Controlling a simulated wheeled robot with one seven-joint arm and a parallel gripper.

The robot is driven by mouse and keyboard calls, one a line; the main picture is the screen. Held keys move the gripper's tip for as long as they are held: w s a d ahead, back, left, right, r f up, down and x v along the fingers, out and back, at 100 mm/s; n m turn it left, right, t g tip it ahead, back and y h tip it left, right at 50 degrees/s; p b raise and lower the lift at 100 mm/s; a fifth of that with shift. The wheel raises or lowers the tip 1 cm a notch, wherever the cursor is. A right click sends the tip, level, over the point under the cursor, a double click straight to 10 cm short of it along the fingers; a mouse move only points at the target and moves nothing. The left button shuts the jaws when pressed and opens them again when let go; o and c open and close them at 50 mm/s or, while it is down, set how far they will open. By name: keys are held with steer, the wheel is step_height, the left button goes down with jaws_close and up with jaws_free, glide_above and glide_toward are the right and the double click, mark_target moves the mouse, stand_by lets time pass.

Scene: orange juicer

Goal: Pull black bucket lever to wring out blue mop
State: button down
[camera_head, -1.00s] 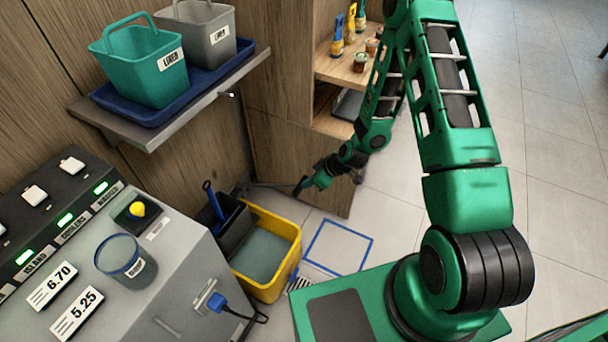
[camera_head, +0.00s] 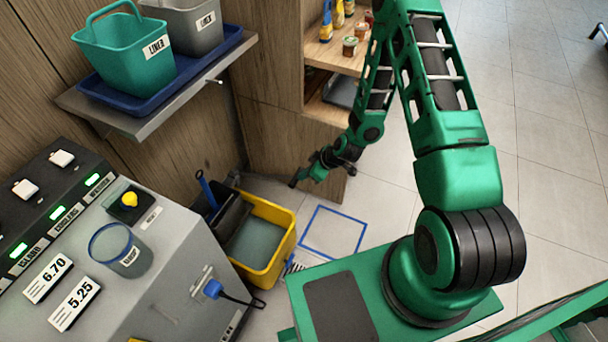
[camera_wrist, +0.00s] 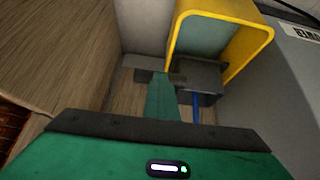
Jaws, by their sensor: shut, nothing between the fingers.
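The yellow mop bucket (camera_head: 285,248) stands on the floor beside the grey counter. A black wringer (camera_head: 229,218) sits at its wall-side end, with a blue handle (camera_head: 205,188) rising from it. I cannot tell whether this handle belongs to the mop or the lever. No mop head shows clearly. My gripper (camera_head: 294,181) is shut and empty, beyond the bucket near the wooden cabinet. In the wrist view my gripper (camera_wrist: 163,76) points toward the black wringer (camera_wrist: 200,76). The yellow bucket (camera_wrist: 250,38) and blue handle (camera_wrist: 196,108) also show there. Contact cannot be told.
The grey counter (camera_head: 150,285) stands left of the bucket. The wooden cabinet (camera_head: 272,140) is behind my gripper. A wall shelf (camera_head: 150,128) holds a teal basket (camera_head: 125,65) and a grey one. The floor around the blue square outline (camera_head: 333,233) is clear.

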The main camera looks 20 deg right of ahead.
steer(key=shift+s+a+f, duration=0.2)
steer(key=shift+s+a, duration=0.3)
steer(key=w+d+v, duration=0.1)
steer(key=v, duration=1.2)
steer(key=shift+w+r, duration=0.2)
steer(key=shift+r, duration=0.1)
steer(key=shift+d, duration=0.1)
